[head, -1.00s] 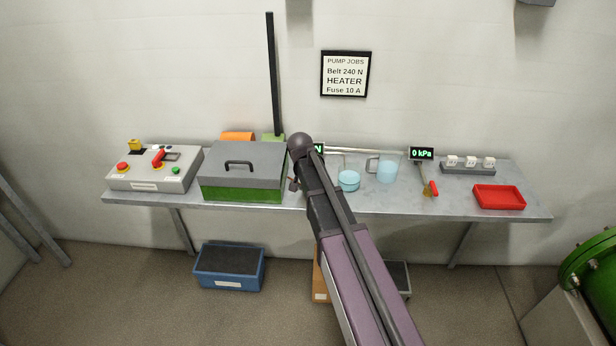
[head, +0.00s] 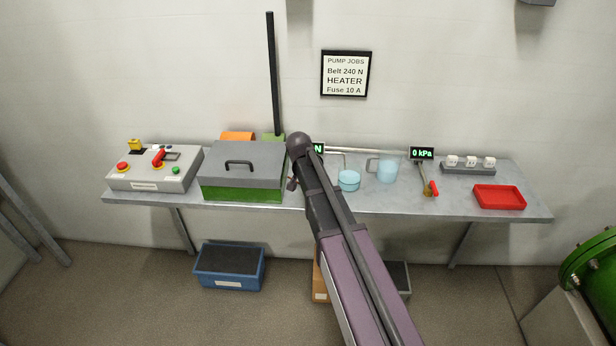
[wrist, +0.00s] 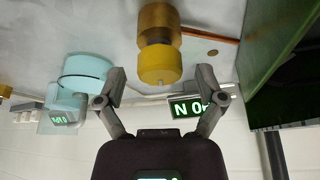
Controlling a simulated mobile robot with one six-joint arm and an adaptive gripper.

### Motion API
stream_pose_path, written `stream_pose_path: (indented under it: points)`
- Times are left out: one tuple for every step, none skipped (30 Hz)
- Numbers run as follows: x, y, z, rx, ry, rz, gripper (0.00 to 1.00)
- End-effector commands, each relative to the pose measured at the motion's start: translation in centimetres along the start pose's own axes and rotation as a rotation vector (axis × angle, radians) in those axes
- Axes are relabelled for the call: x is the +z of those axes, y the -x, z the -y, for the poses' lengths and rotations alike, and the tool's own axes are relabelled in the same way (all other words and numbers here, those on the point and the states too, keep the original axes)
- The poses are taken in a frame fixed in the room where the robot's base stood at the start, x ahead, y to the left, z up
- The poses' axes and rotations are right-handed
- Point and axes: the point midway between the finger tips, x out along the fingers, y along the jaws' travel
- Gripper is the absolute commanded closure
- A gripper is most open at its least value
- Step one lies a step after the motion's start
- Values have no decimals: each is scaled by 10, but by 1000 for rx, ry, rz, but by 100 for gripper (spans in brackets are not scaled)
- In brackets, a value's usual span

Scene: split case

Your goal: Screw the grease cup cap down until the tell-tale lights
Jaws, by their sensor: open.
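In the wrist view, a brass-coloured cylinder (wrist: 159,20) and a bright yellow cylinder (wrist: 159,64) stand in line, joined by a narrower neck. They look like the grease cup and its cap; I cannot tell for certain which part is the cap. My gripper (wrist: 160,80) is open, with one finger on each side of the yellow cylinder in the picture. Gaps show on both sides, and nothing is held. A small copper-coloured disc (wrist: 212,53) lies beside the cup; I cannot tell whether it is the tell-tale. In the head view my arm hides the cup and the gripper.
A green case with a grey lid (head: 243,165) stands left of my arm. A light-blue pot (head: 348,181) and a clear jug (head: 387,171) stand right of it. A "0 kPa" display (head: 422,153) and red tray (head: 499,197) are farther right. A control box (head: 155,168) is at far left.

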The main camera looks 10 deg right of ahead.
Motion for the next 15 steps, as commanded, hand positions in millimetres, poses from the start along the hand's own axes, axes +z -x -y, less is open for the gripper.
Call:
stream_pose_path:
  points:
    - [0, 0, 0, 0, 0, 0, 11]
    - [0, 0, 0, 0, 0, 0, 11]
    - [0, 0, 0, 0, 0, 0, 11]
    - [0, 0, 0, 0, 1, -1, 11]
    - [0, 0, 0, -1, 1, -1, 11]
    - [0, 0, 0, -1, 3, -1, 11]
    - [0, 0, 0, -2, 4, -1, 11]
    - [0, 0, 0, -3, 7, -1, 11]
    - [0, 0, 0, -5, 12, 0, 11]
    - [0, 0, 0, -7, 16, 0, 11]
    - [0, 0, 0, -9, 22, 0, 11]
    - [0, 0, 0, -13, 29, 0, 11]
    - [0, 0, 0, -17, 37, -1, 11]
    - [0, 0, 0, -20, 46, -1, 11]
    - [0, 0, 0, -26, 58, -1, 11]
